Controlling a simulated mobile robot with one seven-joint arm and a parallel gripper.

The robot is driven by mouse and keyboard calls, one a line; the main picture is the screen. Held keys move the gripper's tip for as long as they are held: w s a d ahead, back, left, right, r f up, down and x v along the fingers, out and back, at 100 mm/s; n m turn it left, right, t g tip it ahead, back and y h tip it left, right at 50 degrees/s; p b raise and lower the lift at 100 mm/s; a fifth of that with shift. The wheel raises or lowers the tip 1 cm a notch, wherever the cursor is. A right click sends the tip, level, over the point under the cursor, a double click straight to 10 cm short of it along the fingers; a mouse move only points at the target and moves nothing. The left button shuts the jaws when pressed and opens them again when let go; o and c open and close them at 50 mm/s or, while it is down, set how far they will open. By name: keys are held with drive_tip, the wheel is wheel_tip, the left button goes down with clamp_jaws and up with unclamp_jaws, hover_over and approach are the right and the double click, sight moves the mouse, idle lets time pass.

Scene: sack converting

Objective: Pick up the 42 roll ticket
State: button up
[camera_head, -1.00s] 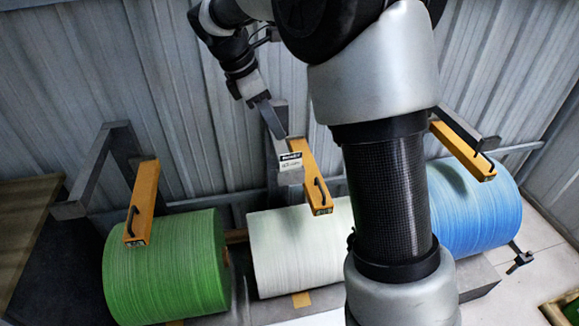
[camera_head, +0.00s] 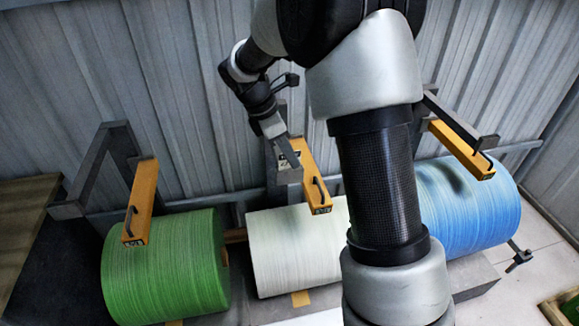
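A small ticket (camera_head: 293,157) with a dark band and pale lower part shows at the grey post behind the white roll (camera_head: 298,250), beside the middle orange bar (camera_head: 316,178). It is partly covered and its print cannot be read, so I cannot tell whether it is the 42 roll ticket. My gripper (camera_head: 285,160) reaches down from above with its fingers at the ticket, overlapping it in the picture. I cannot tell whether the fingers touch it or how far apart they are.
A green roll (camera_head: 165,270) lies at left and a blue roll (camera_head: 465,205) at right, each with an orange bar above it. A corrugated metal wall (camera_head: 150,90) stands close behind. Grey brackets (camera_head: 85,180) stick out at both sides.

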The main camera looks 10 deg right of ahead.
drive_tip(key=shift+c, duration=0.3)
clamp_jaws()
drive_tip(key=shift+r, duration=0.1)
